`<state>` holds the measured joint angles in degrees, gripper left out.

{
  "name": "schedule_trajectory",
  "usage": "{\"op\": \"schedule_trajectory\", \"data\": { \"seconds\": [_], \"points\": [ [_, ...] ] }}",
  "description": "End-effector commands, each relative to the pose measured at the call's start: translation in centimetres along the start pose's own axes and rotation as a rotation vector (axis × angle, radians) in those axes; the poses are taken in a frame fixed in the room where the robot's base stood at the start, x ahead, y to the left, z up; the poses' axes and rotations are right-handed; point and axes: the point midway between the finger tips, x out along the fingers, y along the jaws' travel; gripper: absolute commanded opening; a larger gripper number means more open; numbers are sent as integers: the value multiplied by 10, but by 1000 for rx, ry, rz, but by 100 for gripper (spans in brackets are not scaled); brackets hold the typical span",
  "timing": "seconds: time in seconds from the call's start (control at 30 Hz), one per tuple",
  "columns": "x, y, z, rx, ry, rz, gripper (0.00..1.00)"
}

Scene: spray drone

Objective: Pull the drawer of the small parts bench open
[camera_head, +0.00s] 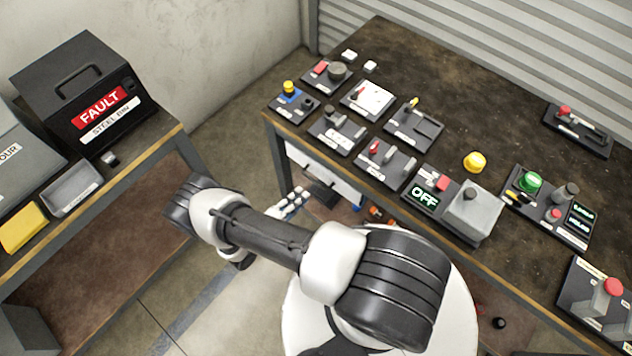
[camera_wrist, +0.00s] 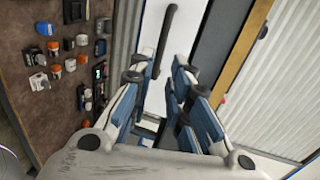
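The bench (camera_head: 505,95) stands at the right in the head view, with a white drawer front (camera_head: 345,183) below its near edge. In the wrist view the white drawer front (camera_wrist: 183,35) carries a long black bar handle (camera_wrist: 166,32). My gripper (camera_wrist: 160,64) is open, its blue-padded fingers spread to either side of the handle's lower end. I cannot tell whether either finger touches the handle. In the head view my gripper (camera_head: 294,202) is close to the drawer front, partly hidden by my arm. The drawer appears shut, though its edges are mostly hidden.
Several switch panels, including an OFF panel (camera_head: 424,197), cover the bench top. A second bench at the left holds a black FAULT steel bin (camera_head: 78,92) and a yellow block (camera_head: 22,228). A brown surface with small parts (camera_wrist: 60,60) lies left in the wrist view.

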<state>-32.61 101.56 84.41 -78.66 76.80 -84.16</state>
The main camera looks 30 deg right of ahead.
Motion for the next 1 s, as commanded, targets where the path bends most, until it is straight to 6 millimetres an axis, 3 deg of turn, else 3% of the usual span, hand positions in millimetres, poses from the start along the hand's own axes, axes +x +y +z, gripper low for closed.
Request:
{"op": "schedule_trajectory", "data": {
  "seconds": [0.2, 0.43, 0.87, 1.0],
  "points": [
    [49, 1, -2, 0, 7, 0, 17],
    [83, 1, -1, 0, 3, 0, 17],
    [93, 0, -1, 0, 0, 0, 17],
    [93, 0, -1, 0, 0, 0, 9]
  ]
}}
